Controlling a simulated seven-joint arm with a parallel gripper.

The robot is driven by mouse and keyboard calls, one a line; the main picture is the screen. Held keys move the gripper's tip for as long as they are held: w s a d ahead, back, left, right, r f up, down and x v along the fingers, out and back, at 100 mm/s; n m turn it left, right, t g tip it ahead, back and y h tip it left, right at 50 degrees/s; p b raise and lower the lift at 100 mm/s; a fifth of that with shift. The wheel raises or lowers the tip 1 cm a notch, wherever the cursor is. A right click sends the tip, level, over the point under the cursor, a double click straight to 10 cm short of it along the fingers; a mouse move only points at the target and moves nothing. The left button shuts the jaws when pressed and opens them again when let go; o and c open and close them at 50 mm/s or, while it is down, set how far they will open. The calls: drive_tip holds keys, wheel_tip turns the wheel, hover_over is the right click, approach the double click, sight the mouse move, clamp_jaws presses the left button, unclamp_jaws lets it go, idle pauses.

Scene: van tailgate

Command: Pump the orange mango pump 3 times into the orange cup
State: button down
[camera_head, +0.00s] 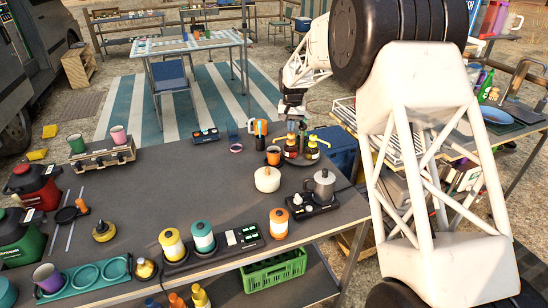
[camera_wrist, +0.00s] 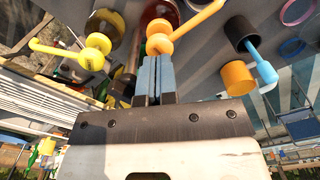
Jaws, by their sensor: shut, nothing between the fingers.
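The orange pump (camera_head: 291,140) tops a dark red bottle on a round dark tray. In the wrist view its orange head (camera_wrist: 159,43) and spout (camera_wrist: 198,20) lie just beyond my fingertips. My gripper (camera_head: 292,126) points down at the pump in the head view. In the wrist view its blue-grey fingers (camera_wrist: 155,68) are shut together with nothing between them. They look very close to the pump head; I cannot tell if they touch.
A yellow pump (camera_head: 312,143) stands right beside the orange one, its spout (camera_wrist: 60,50) pointing left in the wrist view. A cream pot (camera_head: 267,179) and a metal pot (camera_head: 324,184) stand in front. Small orange and blue items (camera_head: 260,128) stand behind. The table's middle is clear.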

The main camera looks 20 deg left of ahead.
sight(291, 134)
drive_tip(key=shift+f, duration=1.55)
drive_tip(key=shift+r, duration=1.85)
drive_tip(key=shift+f, duration=1.85)
drive_tip(key=shift+r, duration=1.85)
drive_tip(key=shift+r, duration=2)
